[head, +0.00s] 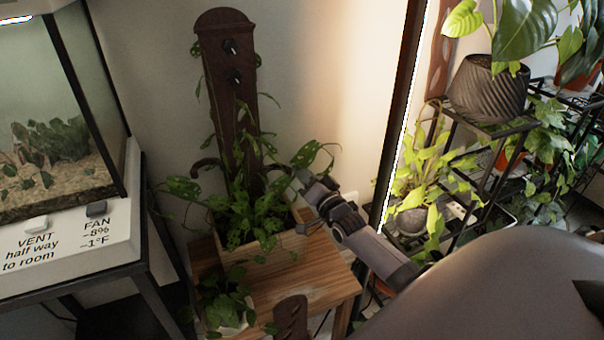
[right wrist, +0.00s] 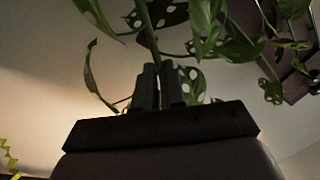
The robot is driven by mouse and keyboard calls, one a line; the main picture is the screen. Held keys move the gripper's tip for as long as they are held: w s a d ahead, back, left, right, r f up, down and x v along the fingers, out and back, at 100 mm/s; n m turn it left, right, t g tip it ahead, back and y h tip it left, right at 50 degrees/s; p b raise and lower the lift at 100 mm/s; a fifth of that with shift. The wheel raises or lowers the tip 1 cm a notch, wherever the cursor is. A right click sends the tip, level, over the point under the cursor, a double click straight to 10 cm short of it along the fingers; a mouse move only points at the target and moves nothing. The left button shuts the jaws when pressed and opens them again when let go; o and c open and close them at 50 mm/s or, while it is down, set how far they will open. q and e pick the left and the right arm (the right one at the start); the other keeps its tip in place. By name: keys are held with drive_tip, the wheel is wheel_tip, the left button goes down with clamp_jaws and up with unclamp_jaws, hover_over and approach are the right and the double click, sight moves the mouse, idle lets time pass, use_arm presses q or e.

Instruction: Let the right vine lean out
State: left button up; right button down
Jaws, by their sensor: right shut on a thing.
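The right vine (head: 312,154), with holed green leaves, rises from a wooden planter box (head: 262,258) and reaches to the right of a tall dark-brown board (head: 228,85). My right gripper (head: 303,183) is at this vine, above the box's right end. In the right wrist view the gripper (right wrist: 158,88) is shut on a green stem (right wrist: 147,35), with leaves around it. A curved brown arm (head: 276,168) stands right of the board; another (head: 207,165) stands on the left. Leaves partly hide the board's foot. My left gripper is not in view.
The box stands on a wooden table (head: 335,282), with a small potted plant (head: 228,300) in front. A glass tank (head: 60,110) on a white-topped stand is at left. A black plant rack (head: 490,128) is at right, beyond a dark upright frame (head: 405,100).

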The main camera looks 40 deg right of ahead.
drive_tip(key=c, duration=1.2)
unclamp_jaws()
drive_tip(key=shift+s+a+f+p, duration=0.15)
drive_tip(key=shift+s+p, duration=0.1)
drive_tip(key=shift+s, duration=0.95)
drive_tip(key=shift+s+a+f+p, duration=0.1)
drive_tip(key=shift+s+f+p, duration=0.15)
drive_tip(key=shift+s, duration=0.9)
drive_tip(key=shift+s+a+f+p, duration=0.15)
drive_tip(key=shift+s+p, duration=0.15)
drive_tip(key=shift+s, duration=0.9)
